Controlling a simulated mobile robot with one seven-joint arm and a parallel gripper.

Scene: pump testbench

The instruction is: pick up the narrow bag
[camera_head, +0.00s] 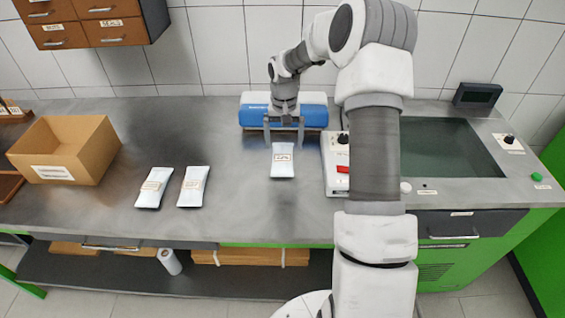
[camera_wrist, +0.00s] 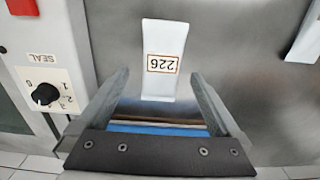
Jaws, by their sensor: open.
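Three white bags lie flat on the steel bench. One bag (camera_head: 283,160), with a label, lies alone in front of my gripper. In the wrist view this bag (camera_wrist: 165,42) shows the label "226", upside down. Two more labelled bags, a left one (camera_head: 154,187) and a right one (camera_head: 194,186), lie side by side to the left. The lone bag looks about as slim as the others; I cannot tell for sure which is narrowest. My gripper (camera_head: 284,138) is open and empty, its fingers spread on either side of the lone bag's near end in the wrist view (camera_wrist: 160,75).
A blue and white device (camera_head: 310,104) stands behind my gripper. A white box with a black knob and "SEAL" marking (camera_wrist: 45,95) stands close beside the lone bag. An open cardboard box (camera_head: 90,150) is at the left. Bare bench lies between the bags.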

